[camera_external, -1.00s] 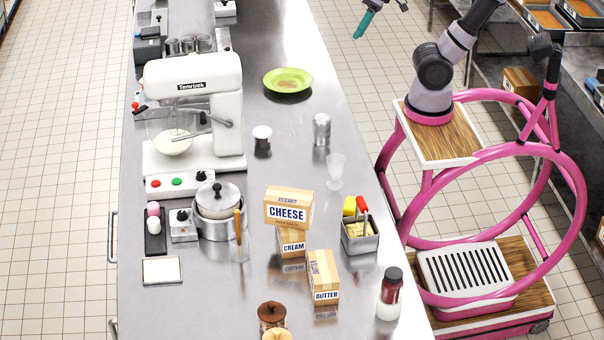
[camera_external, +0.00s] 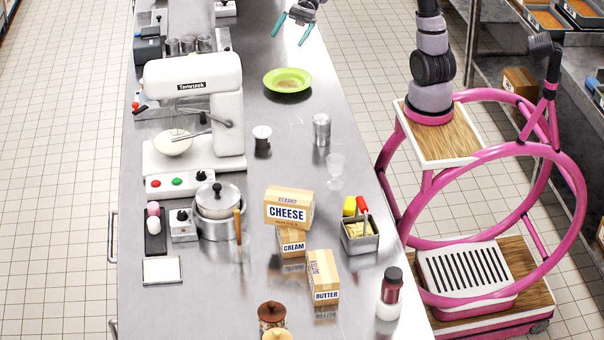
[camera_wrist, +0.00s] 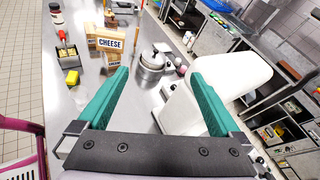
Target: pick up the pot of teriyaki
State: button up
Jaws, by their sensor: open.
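No label reading teriyaki is legible, so I cannot tell for sure which pot it is. A small dark pot with a pale top (camera_external: 262,142) stands upright on the steel counter, right of the mixer. A brown-lidded jar (camera_external: 272,316) stands at the near end. A dark-red bottle with a black cap (camera_external: 391,292) stands near the right edge and shows in the wrist view (camera_wrist: 57,20). My gripper (camera_external: 292,32) is open and empty above the far counter, beyond the green plate and apart from these containers. Its teal fingers frame the counter in the wrist view (camera_wrist: 160,73).
The white mixer (camera_external: 195,90) and steel pot (camera_external: 218,222) line the left side. A green plate (camera_external: 287,80), metal shaker (camera_external: 321,129) and clear glass (camera_external: 335,170) stand centre-right. Cheese (camera_external: 289,208), cream and butter boxes sit nearer. Counter around the small dark pot is clear.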

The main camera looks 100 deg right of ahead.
jog(key=w+d+r+m+t+y, duration=0.15)
jog(key=d+r+m+t, duration=0.35)
jog(key=d, duration=0.5)
send_near(262, 131)
jog(key=shift+s+d+r+n, duration=0.2)
jog(key=shift+s+r+n, duration=0.1)
jog(key=shift+r, duration=0.1)
jog(key=shift+w+a+f, duration=0.2)
jog(key=x, duration=1)
jog(key=shift+w+f, duration=0.15)
jog(key=shift+f, duration=0.1)
jog(key=shift+c, duration=0.3)
jog(key=c, duration=1.2)
jog(key=shift+r, duration=0.1)
